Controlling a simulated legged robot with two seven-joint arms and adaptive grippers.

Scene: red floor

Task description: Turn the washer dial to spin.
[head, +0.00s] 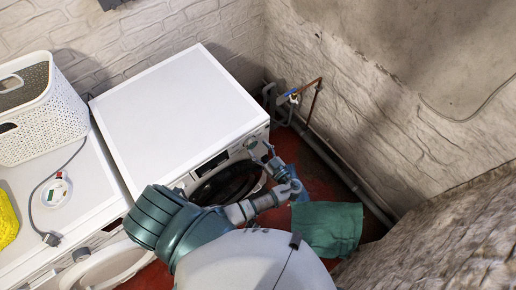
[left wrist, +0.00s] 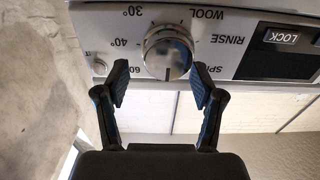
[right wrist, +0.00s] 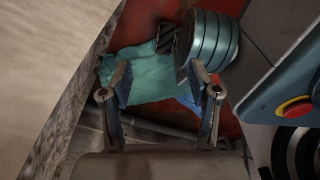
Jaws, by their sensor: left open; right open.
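The washer (head: 180,105) stands in the head view with its dark round door facing my side. Its silver round dial (left wrist: 167,52) shows upside down in the left wrist view, ringed by printed labels including WOOL, RINSE, 30° and 40°. A label starting "SP" is partly covered by a finger. A dark mark appears at the picture-lower edge of the dial. My left gripper (left wrist: 160,84) is open, its fingertips apart on either side of the dial's lower edge; contact cannot be told. In the head view it is at the panel's right end (head: 264,156). My right gripper (right wrist: 160,83) is open and empty.
A second white machine with its round door open stands at left, bearing a white basket (head: 42,115) and a yellow cloth (head: 6,219). A green cloth (head: 328,226) lies at right, also behind the right gripper (right wrist: 145,82). Pipes and a wall bound the right.

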